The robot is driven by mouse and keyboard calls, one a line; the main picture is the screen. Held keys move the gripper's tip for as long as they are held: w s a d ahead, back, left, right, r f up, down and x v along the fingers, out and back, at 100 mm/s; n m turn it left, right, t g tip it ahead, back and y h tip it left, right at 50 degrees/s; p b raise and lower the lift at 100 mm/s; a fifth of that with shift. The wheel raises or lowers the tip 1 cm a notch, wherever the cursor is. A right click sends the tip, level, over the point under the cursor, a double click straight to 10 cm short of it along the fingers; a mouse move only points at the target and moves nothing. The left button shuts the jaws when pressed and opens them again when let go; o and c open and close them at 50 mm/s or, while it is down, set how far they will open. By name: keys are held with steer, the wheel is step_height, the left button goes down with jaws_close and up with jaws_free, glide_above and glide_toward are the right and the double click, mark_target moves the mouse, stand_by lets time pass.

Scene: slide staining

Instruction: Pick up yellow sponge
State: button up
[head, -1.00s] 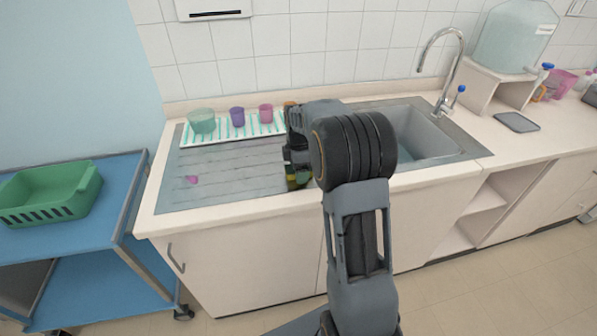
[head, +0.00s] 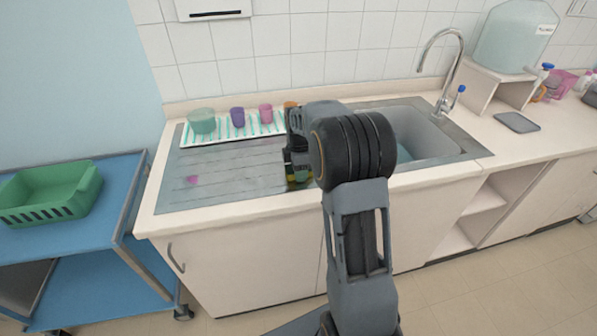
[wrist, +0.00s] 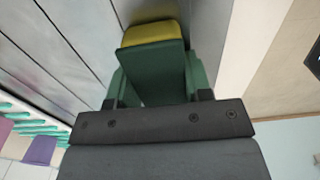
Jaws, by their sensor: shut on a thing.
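The yellow sponge (wrist: 150,33) shows in the wrist view as a yellow end with a dark green face. It sits between the two fingers of my gripper (wrist: 152,75), which is shut on it. In the head view my gripper (head: 297,170) is over the front right of the ridged drainboard, and a little of the sponge (head: 292,179) shows at its tip. My arm hides most of the sponge there. I cannot tell whether the sponge touches the drainboard.
A striped mat (head: 222,139) at the back of the drainboard (head: 235,178) holds a green bowl (head: 201,119), a purple cup (head: 237,116) and a pink cup (head: 266,113). The sink basin (head: 425,145) and tap (head: 446,75) are right. A green basket (head: 50,195) stands on a blue cart.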

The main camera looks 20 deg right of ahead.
steer(key=shift+r, duration=0.1)
steer(key=shift+r, duration=0.65)
steer(key=s+d+r+b, duration=0.1)
steer(key=s+r, duration=1)
steer(key=s, duration=0.3)
steer(key=shift+d+r, duration=0.25)
steer(key=o, duration=0.4)
steer(key=shift+c, duration=1.3)
